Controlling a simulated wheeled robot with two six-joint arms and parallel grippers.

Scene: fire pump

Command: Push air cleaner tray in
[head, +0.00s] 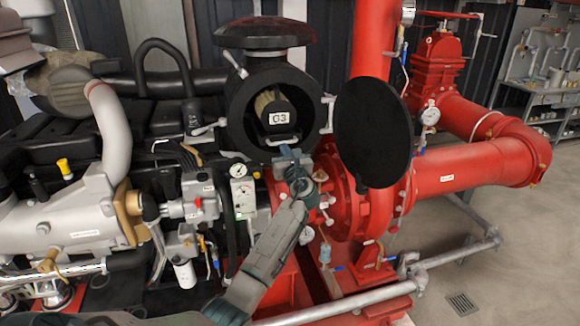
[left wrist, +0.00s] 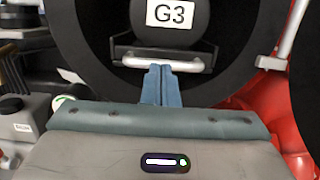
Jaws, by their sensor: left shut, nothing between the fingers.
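The air cleaner tray (head: 276,112) is a dark round piece with a white "G3" label, set inside the open black cylindrical housing (head: 240,110). In the left wrist view the tray (left wrist: 200,35) shows its label and a pale bar handle (left wrist: 190,64) below it. The round black lid (head: 373,132) stands swung open to the right. My left gripper (head: 287,152) is just below and in front of the housing opening. In the left wrist view its blue fingers (left wrist: 159,80) are together, with tips at the handle's left part; whether they touch it is unclear. My right gripper is not in view.
Red pipework (head: 470,170) and a red flange fill the right side. A grey engine block (head: 75,220) with hoses is at the left. A metal rail (head: 400,285) runs along the front. Bare floor (head: 520,250) shows at the far right.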

